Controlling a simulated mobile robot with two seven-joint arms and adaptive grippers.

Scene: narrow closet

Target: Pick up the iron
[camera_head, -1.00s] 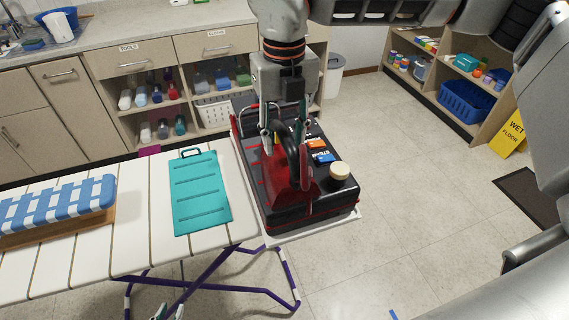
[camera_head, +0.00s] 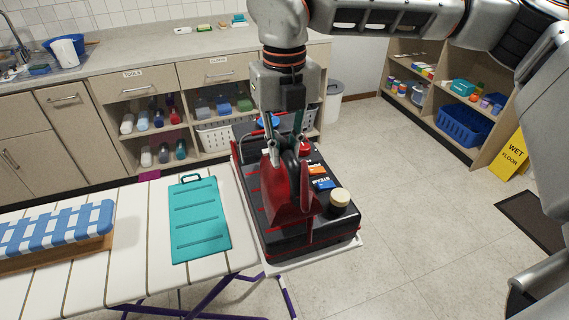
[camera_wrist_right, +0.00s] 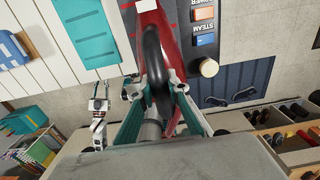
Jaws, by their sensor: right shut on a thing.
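The iron (camera_head: 283,195) is red with a black handle and stands steeply over the black ironing station (camera_head: 335,228). My right gripper (camera_head: 285,145) comes down from above and is shut on the black handle. In the right wrist view, the handle (camera_wrist_right: 156,70) lies between the fingers, with the red body (camera_wrist_right: 148,20) beyond. The iron looks slightly raised, but I cannot tell whether its lower end still touches the station. My left gripper (camera_wrist_right: 97,115) shows small in the right wrist view, away from the iron; its jaw state is unclear.
The station has orange and blue buttons (camera_head: 323,184) and a cream knob (camera_head: 340,197). It stands at the right end of the white slatted ironing board (camera_head: 130,240). A teal flat case (camera_head: 198,220) and a blue-checked item (camera_head: 60,225) lie left. Open floor is right.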

